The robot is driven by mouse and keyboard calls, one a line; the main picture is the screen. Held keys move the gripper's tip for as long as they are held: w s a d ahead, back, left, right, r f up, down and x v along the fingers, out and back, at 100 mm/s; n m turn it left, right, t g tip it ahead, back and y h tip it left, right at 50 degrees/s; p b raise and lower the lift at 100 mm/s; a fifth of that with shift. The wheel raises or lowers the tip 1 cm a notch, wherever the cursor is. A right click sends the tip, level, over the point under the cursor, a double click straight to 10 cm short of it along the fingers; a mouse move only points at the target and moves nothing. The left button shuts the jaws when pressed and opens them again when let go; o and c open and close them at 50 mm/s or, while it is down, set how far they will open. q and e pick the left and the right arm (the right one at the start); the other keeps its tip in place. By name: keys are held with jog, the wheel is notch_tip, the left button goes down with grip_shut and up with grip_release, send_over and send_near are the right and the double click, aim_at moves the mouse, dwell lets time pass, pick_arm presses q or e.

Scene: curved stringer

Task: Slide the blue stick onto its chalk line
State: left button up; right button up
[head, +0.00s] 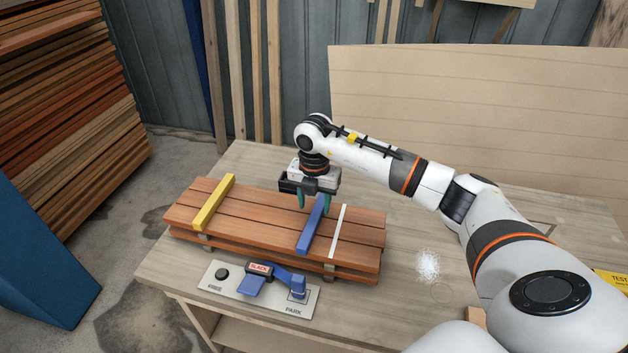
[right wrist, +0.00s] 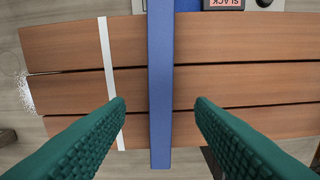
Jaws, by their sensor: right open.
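The blue stick (head: 311,226) lies across the reddish wooden boards (head: 262,217), left of the white chalk line (head: 339,231) and apart from it. In the right wrist view the blue stick (right wrist: 160,85) runs top to bottom, with the chalk line (right wrist: 109,75) to its left. My right gripper (head: 314,203) is over the stick's far end, fingers pointing down. Its green fingers are open, one on each side of the stick, with gaps on both sides in the right wrist view (right wrist: 160,103). My left gripper is not in view.
A yellow stick (head: 214,202) lies across the boards' left part. In front, a panel (head: 228,282) marked FREE and PARK carries a blue lever with a red SLACK label (head: 260,269). White powder (head: 428,266) lies on the table right of the boards.

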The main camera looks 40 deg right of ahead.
aim_at(314, 218)
notch_tip(314, 218, down, 4)
jog(key=shift+r+p, duration=0.2)
jog(key=shift+p, duration=0.15)
jog(key=shift+f, duration=0.55)
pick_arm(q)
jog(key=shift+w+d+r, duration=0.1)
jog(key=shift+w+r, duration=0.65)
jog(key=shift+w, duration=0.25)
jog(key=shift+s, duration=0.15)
pick_arm(e)
jog(key=shift+c, duration=1.2)
grip_shut()
jog(key=shift+s+d+p, duration=0.55)
jog(key=shift+s+d, duration=0.4)
jog(key=shift+s, duration=0.15)
jog(key=shift+s+d+p, duration=0.35)
jog(key=shift+s+d, duration=0.7)
jog(key=shift+s, duration=0.25)
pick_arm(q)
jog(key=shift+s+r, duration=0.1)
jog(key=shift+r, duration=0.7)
